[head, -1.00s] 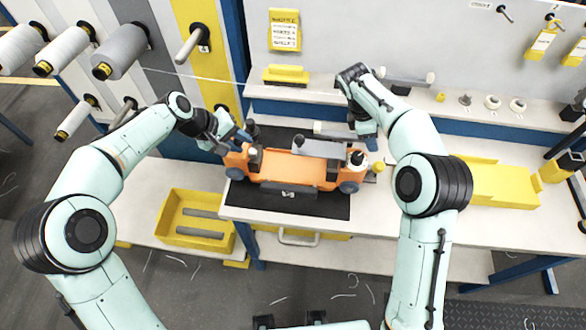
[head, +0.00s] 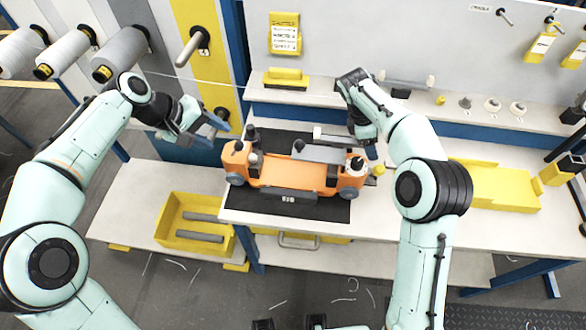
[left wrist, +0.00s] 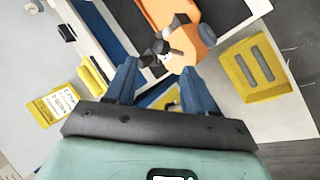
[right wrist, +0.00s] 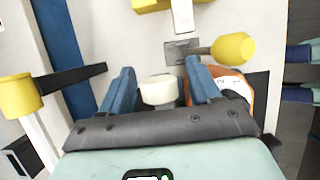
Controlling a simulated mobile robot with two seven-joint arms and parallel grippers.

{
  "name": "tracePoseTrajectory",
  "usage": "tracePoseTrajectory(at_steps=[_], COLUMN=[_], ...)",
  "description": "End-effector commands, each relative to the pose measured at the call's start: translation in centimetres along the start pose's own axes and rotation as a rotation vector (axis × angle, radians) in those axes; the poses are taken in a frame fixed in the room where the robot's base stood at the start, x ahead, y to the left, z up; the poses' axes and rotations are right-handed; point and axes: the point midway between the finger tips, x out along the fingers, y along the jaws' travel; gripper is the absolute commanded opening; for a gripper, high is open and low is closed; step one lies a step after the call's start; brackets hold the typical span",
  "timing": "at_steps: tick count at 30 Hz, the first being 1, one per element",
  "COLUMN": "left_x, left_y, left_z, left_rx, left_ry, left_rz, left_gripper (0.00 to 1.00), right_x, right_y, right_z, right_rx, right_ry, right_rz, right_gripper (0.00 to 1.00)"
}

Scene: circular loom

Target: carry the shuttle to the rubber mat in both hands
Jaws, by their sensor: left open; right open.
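The orange shuttle (head: 290,172) with grey parts and dark posts rests on the black rubber mat (head: 325,208) on the bench. My left gripper (head: 212,128) is open and empty, up and to the left of the shuttle's left end, apart from it. The left wrist view shows that orange end (left wrist: 200,40) beyond the open fingers (left wrist: 158,78). My right gripper (head: 370,148) is open by the shuttle's right end. In the right wrist view, a white round piece (right wrist: 158,92) shows between its fingers (right wrist: 160,72), and the shuttle's orange end (right wrist: 243,88) is partly hidden behind a finger.
A yellow tray (head: 168,238) with grey bars stands on the lower shelf at left. Yarn cones (head: 120,52) stick out from the wall at upper left. A yellow bin (head: 500,186) stands on the bench at right. Small parts line the raised back shelf (head: 450,110).

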Motion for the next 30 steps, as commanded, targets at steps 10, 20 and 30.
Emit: tracePoseTrajectory(at_steps=[10, 20, 30], left_x=[-2.1, -2.1, -2.0], left_y=[0.0, 0.0, 0.0], left_z=[0.0, 0.0, 0.0], left_rx=[-0.001, -0.001, 0.000], left_ry=[0.000, -0.001, -0.001], left_rz=[0.000, -0.001, -0.001], left_gripper=[0.54, 0.54, 0.54], right_x=[-1.4, -8.4, -11.8], right_y=[0.1, 0.1, 0.0], right_z=[-0.1, -0.1, -0.1], right_rx=[-0.001, 0.001, 0.000], right_ry=[0.001, 0.001, 0.000], right_rz=[0.003, 0.005, 0.001], right_gripper=[0.62, 0.62, 0.62])
